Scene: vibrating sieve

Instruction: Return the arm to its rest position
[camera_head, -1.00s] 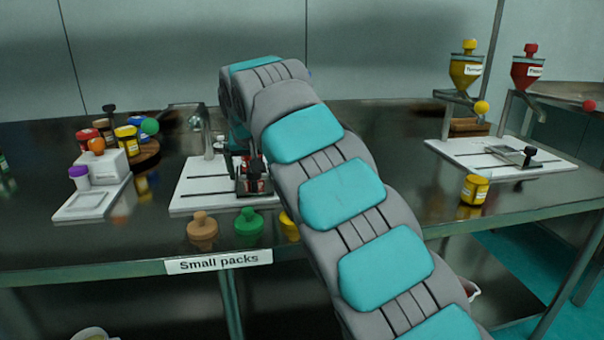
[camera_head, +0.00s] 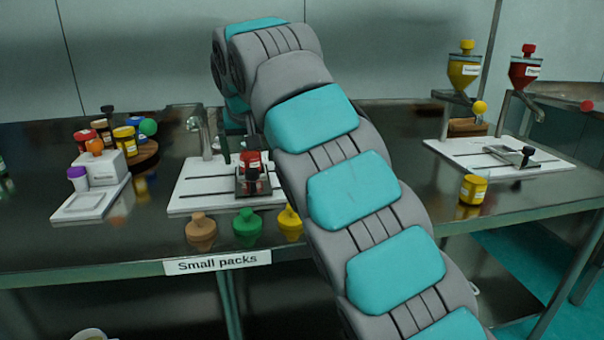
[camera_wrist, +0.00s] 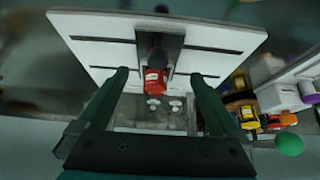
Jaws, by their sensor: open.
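My arm, grey with teal pads, rises across the middle of the head view and bends down over the bench. My gripper (camera_wrist: 160,85) shows in the wrist view with its two dark green fingers apart and nothing between them. In the head view my arm mostly hides it. A red container (camera_head: 250,160) stands on the black slide of the white board (camera_head: 190,192) beneath my arm. The red container (camera_wrist: 155,78) also shows in the wrist view, beyond the fingertips and apart from them.
Several jars (camera_head: 125,138) and a white scale (camera_head: 85,203) stand left. At right, two hoppers (camera_head: 464,72) stand over another white board (camera_head: 470,150), with a yellow jar (camera_head: 473,190) nearby.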

